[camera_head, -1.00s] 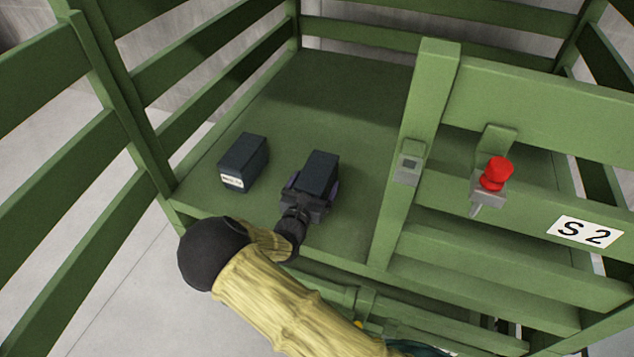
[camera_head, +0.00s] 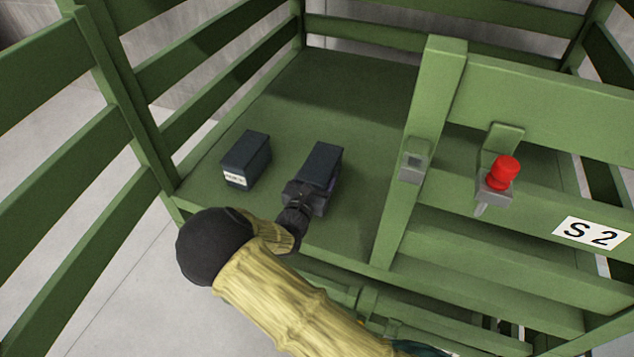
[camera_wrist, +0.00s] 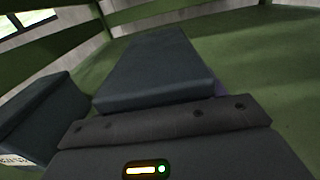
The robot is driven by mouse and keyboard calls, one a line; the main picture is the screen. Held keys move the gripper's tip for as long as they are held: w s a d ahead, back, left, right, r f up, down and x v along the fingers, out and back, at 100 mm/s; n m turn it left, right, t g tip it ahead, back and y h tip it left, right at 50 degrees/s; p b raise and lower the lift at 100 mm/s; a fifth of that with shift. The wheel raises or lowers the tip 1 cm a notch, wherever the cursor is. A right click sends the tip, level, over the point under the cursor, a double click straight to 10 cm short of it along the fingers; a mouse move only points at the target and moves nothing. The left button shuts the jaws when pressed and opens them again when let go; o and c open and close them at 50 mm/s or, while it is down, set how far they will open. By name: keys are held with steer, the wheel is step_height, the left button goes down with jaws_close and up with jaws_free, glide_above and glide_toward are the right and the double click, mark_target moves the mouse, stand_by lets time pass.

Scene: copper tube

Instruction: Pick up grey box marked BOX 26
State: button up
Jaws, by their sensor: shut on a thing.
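A dark grey box (camera_head: 323,161) stands on the green shelf with my gripper (camera_head: 314,184) shut on it from the front. I cannot tell whether it touches the shelf or is slightly raised. In the wrist view the held box (camera_wrist: 160,68) fills the upper middle, straight ahead of the gripper body. Its label is hidden, so its marking cannot be read. A second dark grey box (camera_head: 247,157) stands apart to the left, with a white label on its front that is too small to read. It also shows at the left in the wrist view (camera_wrist: 45,115).
The boxes are on the floor of a green slatted cart (camera_head: 350,85). A green post (camera_head: 424,130) with a latch rises to the right. Beyond it are a red knob (camera_head: 503,172) and an "S 2" sign (camera_head: 590,233). The shelf behind the boxes is clear.

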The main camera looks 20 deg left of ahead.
step_height(320, 180, up, 8)
steer(key=shift+f+b, duration=0.15)
steer(key=shift+b, duration=0.45)
